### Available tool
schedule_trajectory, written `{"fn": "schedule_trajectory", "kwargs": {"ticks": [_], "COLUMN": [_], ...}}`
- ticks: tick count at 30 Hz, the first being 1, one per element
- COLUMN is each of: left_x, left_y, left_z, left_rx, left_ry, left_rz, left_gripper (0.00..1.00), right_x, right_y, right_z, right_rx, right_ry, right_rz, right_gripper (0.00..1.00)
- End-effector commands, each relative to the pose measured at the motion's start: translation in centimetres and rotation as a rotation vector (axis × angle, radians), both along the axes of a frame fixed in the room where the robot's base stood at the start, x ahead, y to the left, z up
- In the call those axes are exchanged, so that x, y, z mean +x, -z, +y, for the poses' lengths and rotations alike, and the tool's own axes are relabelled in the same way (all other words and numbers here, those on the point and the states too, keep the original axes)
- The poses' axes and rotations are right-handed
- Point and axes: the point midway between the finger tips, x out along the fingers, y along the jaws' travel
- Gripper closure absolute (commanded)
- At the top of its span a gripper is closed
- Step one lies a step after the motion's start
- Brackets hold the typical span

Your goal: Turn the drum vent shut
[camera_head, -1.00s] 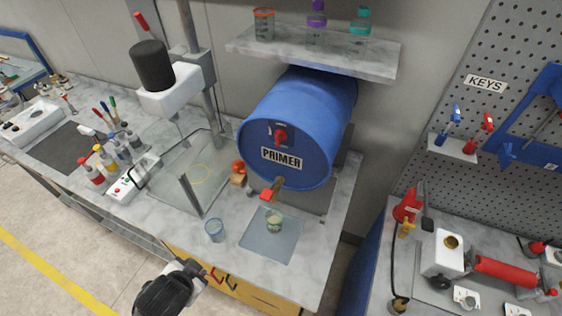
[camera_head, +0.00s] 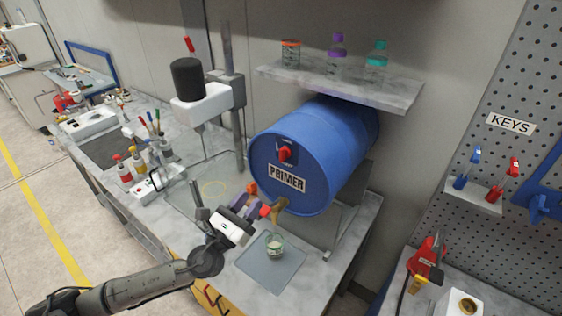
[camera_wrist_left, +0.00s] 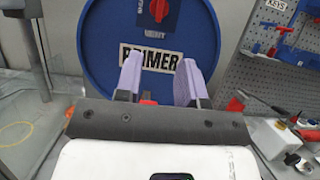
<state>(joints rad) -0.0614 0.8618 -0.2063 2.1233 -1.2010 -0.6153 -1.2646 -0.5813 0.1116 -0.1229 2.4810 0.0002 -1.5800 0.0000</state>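The blue drum (camera_head: 316,150) lies on its side on a stand, its round face toward me with a PRIMER label (camera_head: 287,179). The red vent knob (camera_head: 286,153) sits on a dark plate above the label. It also shows at the top of the left wrist view (camera_wrist_left: 159,9), above the word VENT. My left gripper (camera_head: 256,204) is in front of the drum's lower face, below and left of the knob, by the red-handled tap (camera_head: 280,208). In the left wrist view its two purple fingers (camera_wrist_left: 160,82) stand apart with nothing seen between their tips. My right gripper is not in view.
A cup (camera_head: 274,246) stands on a grey mat (camera_head: 262,268) below the tap. A shelf (camera_head: 345,84) with several jars and bottles hangs above the drum. A mixer (camera_head: 200,94) stands to the left. A pegboard with keys is at right.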

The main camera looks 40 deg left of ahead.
Motion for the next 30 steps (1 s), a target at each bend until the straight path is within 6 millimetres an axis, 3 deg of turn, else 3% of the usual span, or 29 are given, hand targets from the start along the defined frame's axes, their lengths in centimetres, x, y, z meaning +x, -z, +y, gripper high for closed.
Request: {"fn": "schedule_trajectory", "kwargs": {"ticks": [8,21,30], "left_x": [2.5,9.4,12.1], "left_y": [-1.4,-4.2,-5.1], "left_z": [0.2,0.6,0.7], "left_rx": [0.015,0.012,0.011], "left_ry": [-0.011,-0.011,-0.009], "left_rz": [-0.003,-0.002,0.0], "left_gripper": [0.64,0.64,0.64], "right_x": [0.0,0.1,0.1], "right_y": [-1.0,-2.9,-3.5], "right_z": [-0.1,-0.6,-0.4], "right_rx": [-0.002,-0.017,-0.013], "right_ry": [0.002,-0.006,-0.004], "right_rz": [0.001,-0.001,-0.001], "right_gripper": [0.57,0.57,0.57]}}
